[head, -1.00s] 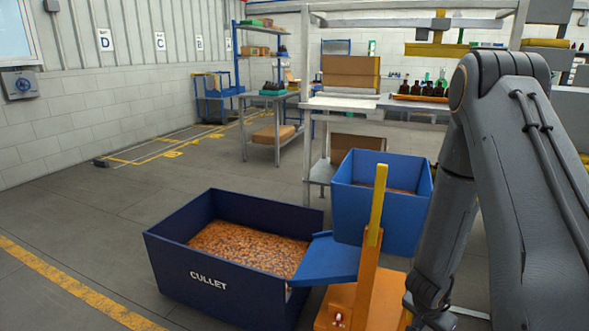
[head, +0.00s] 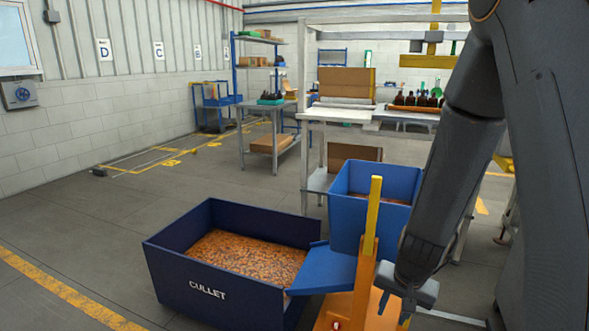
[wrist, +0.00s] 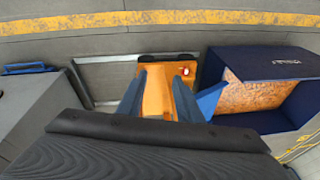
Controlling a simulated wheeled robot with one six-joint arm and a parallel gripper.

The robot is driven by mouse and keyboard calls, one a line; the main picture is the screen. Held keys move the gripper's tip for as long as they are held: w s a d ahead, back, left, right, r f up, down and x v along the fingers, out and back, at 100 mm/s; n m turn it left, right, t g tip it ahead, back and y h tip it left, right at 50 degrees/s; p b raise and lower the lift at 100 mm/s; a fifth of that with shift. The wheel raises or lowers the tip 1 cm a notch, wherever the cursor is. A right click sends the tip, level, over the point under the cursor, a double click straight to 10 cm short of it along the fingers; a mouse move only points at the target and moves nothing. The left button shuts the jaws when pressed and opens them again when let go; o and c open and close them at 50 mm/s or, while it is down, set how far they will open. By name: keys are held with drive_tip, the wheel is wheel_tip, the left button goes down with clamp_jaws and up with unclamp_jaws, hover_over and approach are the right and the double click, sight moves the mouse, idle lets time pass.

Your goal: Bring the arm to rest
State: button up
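My gripper (head: 395,303) hangs from my dark grey arm at the lower right of the head view, pointing down. It is beside the yellow post and above the orange base of the tipping stand. In the wrist view my gripper (wrist: 158,85) shows two fingers standing apart. Only the orange base (wrist: 157,98) shows between them, further below. The gripper holds nothing that I can see.
A dark blue CULLET bin (head: 190,287) with amber bits stands left of the stand. A blue tipping bin (head: 365,222) is behind the yellow post (head: 373,215). Amber bottles (head: 418,100) stand on the bench at the back.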

drive_tip(key=s+a+r+n+g+p, duration=0.1)
drive_tip(key=s+a+r+n, duration=0.1)
drive_tip(key=s+r, duration=0.5)
drive_tip(key=s+a+r+n+g+p, duration=0.1)
drive_tip(key=s+a+r+n, duration=0.2)
drive_tip(key=s+r, duration=0.5)
drive_tip(key=shift+s+r+n+g, duration=0.15)
drive_tip(key=shift+r+n+g, duration=0.25)
drive_tip(key=shift+n, duration=0.2)
drive_tip(key=shift+c, duration=0.4)
idle(0.4)
